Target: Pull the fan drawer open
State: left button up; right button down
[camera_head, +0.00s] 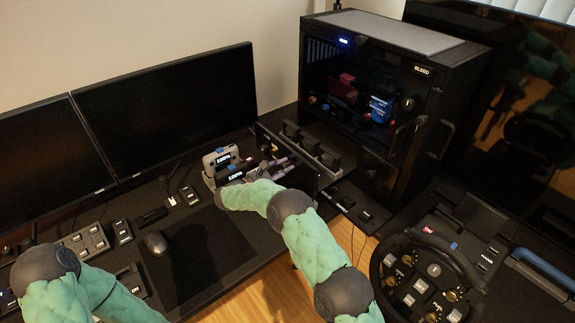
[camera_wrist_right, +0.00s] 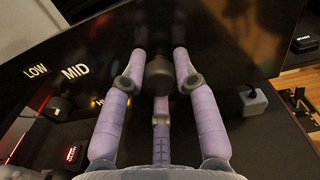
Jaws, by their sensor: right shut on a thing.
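The fan drawer (camera_head: 325,168) is a dark tray with several small dark blocks along it, standing out from the lower left front of the black computer case (camera_head: 400,85). My right gripper (camera_head: 283,166) reaches to its front from the left. In the right wrist view, the right gripper (camera_wrist_right: 162,72) is shut around a dark round knob (camera_wrist_right: 163,84) on a glossy black front panel (camera_wrist_right: 110,60) marked LOW and MID; a third label is partly hidden by a finger. Part of my left arm shows at the lower left of the head view, but its gripper does not.
Two dark monitors (camera_head: 170,95) stand at the back left. A mouse (camera_head: 157,243), mouse pad (camera_head: 205,255) and key blocks (camera_head: 88,240) lie on the desk. A racing wheel (camera_head: 425,280) is at the lower right. Wooden floor shows in front of the desk.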

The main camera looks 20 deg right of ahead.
jog(key=shift+s+a+r, duration=0.15)
jog(key=shift+a, duration=0.55)
jog(key=c, duration=1)
grip_release()
jog(key=shift+a, duration=0.1)
jog(key=shift+o, duration=0.3)
jog(key=shift+s+a, duration=0.1)
jog(key=v, duration=1.1)
jog(key=shift+s+a, duration=0.15)
jog(key=shift+a, duration=0.25)
